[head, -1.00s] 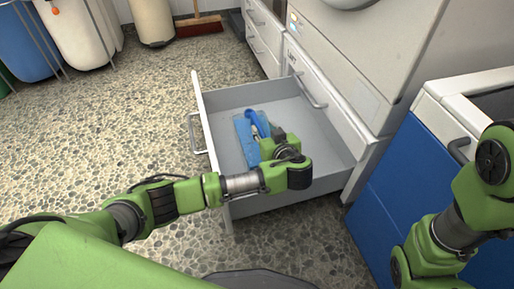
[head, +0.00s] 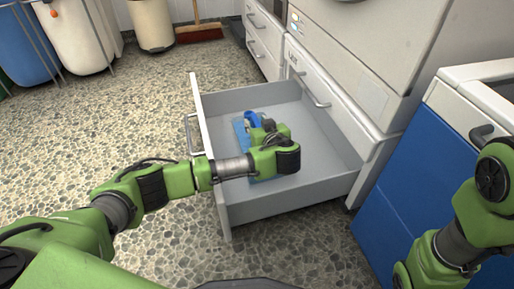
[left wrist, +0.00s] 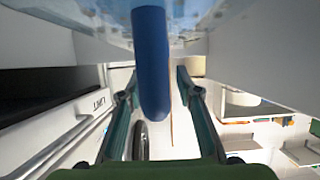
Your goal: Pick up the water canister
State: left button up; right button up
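The water canister (head: 240,134) is light blue and translucent with a darker blue handle (head: 251,117). It lies in the open grey drawer, partly hidden by my left wrist. My left gripper (head: 260,128) is over the canister at the handle, its fingers mostly hidden in the head view. In the left wrist view the blue handle (left wrist: 151,70) reaches down between the two spread fingers of the left gripper (left wrist: 156,84), with gaps on both sides. The canister's pale blue body (left wrist: 90,12) is at the top there. My right arm shows at the right edge, but its gripper does not.
The drawer (head: 283,207) is pulled out from a white cabinet, and its walls surround the canister closely to my left wrist. A blue-fronted unit (head: 415,190) stands at the right. Pebbled floor (head: 130,105) is clear at the left. A broom (head: 198,33) stands at the back.

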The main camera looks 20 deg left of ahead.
pick_arm(q)
grip_shut()
jog(key=shift+w+r, duration=0.1)
jog(key=shift+r, duration=0.2)
